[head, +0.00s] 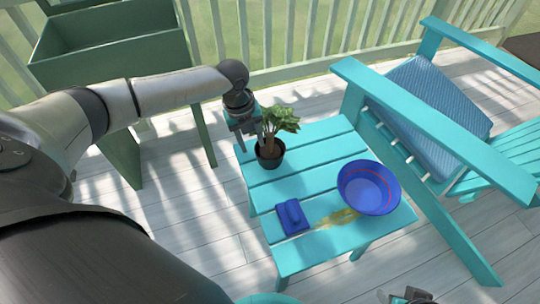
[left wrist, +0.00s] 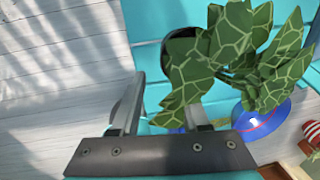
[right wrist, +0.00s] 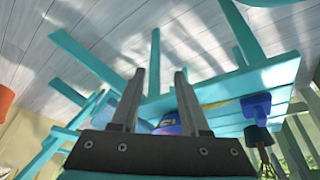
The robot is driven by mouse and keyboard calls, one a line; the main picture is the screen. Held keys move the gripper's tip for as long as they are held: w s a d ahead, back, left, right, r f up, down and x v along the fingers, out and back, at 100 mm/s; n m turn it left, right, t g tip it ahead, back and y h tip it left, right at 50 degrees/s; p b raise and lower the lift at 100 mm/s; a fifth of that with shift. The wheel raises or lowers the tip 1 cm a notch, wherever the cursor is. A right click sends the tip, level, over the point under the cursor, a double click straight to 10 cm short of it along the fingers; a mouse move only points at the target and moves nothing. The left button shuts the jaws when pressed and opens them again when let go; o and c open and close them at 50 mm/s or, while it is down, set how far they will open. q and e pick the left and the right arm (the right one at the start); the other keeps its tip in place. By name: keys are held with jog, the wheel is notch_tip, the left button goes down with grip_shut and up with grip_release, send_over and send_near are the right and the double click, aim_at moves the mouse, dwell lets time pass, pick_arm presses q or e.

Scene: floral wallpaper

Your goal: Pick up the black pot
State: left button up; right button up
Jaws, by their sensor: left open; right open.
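The black pot (head: 271,160) holds a leafy green plant (head: 281,118) and stands upright at the back left of a turquoise slatted table (head: 310,150). My left gripper (head: 247,138) is open at the pot's upper left, beside the plant. My right gripper (head: 405,297) is at the bottom edge of the head view. Its fingers (right wrist: 159,75) are open and empty.
A blue bowl (head: 369,187) stands on the table's right side. A turquoise chair (head: 400,130) is right of the table. A green planter (head: 110,45) stands at the back left.

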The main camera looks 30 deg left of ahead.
aim_at(257, 154)
pick_arm(q)
jog(key=f+b, duration=0.1)
jog(key=f, duration=0.1)
jog(key=shift+w+d+f+b, duration=0.2)
jog(key=shift+d+f+b, duration=0.15)
jog(key=shift+b, duration=0.05)
jog(key=shift+f+b, duration=0.3)
jog(key=shift+f, duration=0.2)
jog(key=shift+d+f, duration=0.1)
jog(key=shift+f, duration=0.3)
pick_arm(e)
jog(key=shift+w+a+r+t+y, duration=0.3)
jog(key=shift+w+a+r+t, duration=0.25)
jog(key=shift+a+r+t, duration=0.2)
jog(key=shift+w+a+r+t+y, duration=0.3)
jog(key=shift+w+a+r+t, duration=0.3)
jog(key=shift+r, duration=0.25)
jog(key=shift+d, duration=0.1)
